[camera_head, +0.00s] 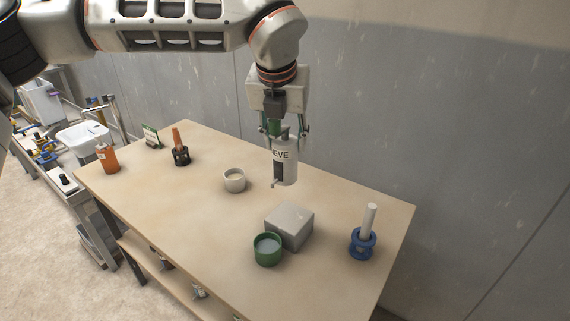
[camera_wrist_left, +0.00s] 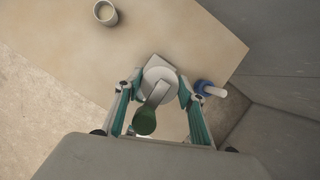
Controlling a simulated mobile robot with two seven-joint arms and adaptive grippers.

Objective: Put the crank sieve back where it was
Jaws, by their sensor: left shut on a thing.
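The crank sieve (camera_head: 286,166) is a light grey cylinder with a dark label reading "EVE" and a small crank low on its left side. My left gripper (camera_head: 286,132) is shut on its top and holds it upright, apparently above the wooden table (camera_head: 335,205). In the left wrist view the sieve's round top (camera_wrist_left: 160,86) sits between the fingers of my left gripper (camera_wrist_left: 157,100), and a dark green round part (camera_wrist_left: 144,121) shows in front of it. My right gripper is in neither view.
A grey block (camera_head: 290,224) and a green cup (camera_head: 267,250) stand in front of the sieve. A pale cup (camera_head: 235,180) is to its left, a blue holder with a white rod (camera_head: 363,242) to the right. An orange bottle (camera_head: 107,158) and black holder (camera_head: 181,156) stand far left.

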